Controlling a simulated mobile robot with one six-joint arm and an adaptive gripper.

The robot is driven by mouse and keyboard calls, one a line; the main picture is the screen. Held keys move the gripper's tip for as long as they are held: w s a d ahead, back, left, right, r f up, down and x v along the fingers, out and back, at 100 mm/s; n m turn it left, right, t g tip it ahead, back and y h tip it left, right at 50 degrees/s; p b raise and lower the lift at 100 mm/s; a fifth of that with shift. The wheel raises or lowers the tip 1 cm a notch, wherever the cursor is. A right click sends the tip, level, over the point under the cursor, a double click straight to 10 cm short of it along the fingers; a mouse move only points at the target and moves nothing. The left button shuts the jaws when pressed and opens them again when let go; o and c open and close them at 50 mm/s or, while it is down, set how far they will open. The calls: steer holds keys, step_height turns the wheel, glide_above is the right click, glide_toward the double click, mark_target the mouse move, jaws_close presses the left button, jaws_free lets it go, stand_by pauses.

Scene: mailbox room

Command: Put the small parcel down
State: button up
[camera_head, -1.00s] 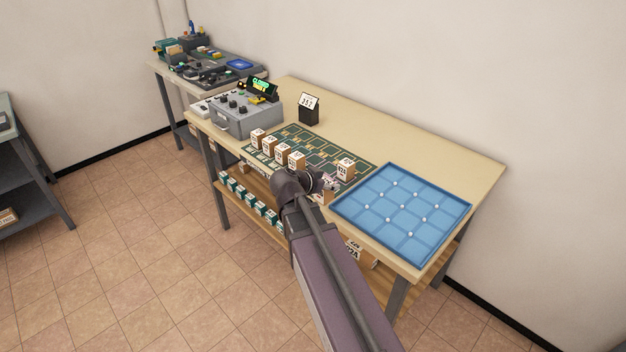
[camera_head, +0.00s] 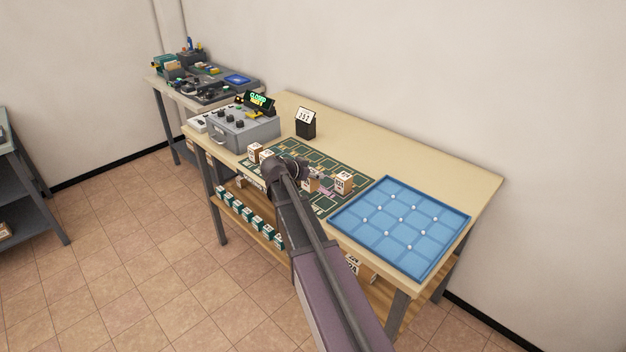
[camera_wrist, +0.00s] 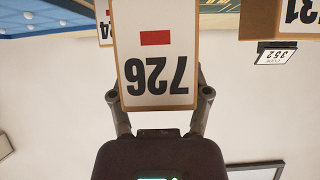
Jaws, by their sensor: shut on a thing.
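The small parcel (camera_wrist: 157,50) is a brown box with a white label reading 726 and a red mark. In the wrist view it sits upside down between the two fingers of my gripper (camera_wrist: 160,100), which is shut on it. In the head view my gripper (camera_head: 305,172) is over the dark green mat (camera_head: 330,205) on the table, and my arm hides part of the mat. I cannot tell whether the parcel touches the mat.
Other small parcels stand on the mat, one at its right (camera_head: 344,183) and one at its left (camera_head: 255,151). A blue gridded tray (camera_head: 455,213) lies to the right. A grey control box (camera_head: 243,130) and a number stand (camera_head: 306,123) are behind. The table's back right is clear.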

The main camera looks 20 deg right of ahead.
steer(key=shift+w+d, duration=0.1)
steer(key=shift+w, duration=0.35)
steer(key=shift+w+d+f, duration=0.1)
steer(key=shift+w+d, duration=0.05)
steer(key=shift+w, duration=0.5)
step_height(320, 180, down, 4)
steer(key=b, duration=0.3)
steer(key=shift+r+b, duration=0.2)
steer(key=shift+b, duration=0.15)
steer(key=shift+f, duration=0.1)
steer(key=o, duration=1.2)
steer(key=shift+r, duration=0.2)
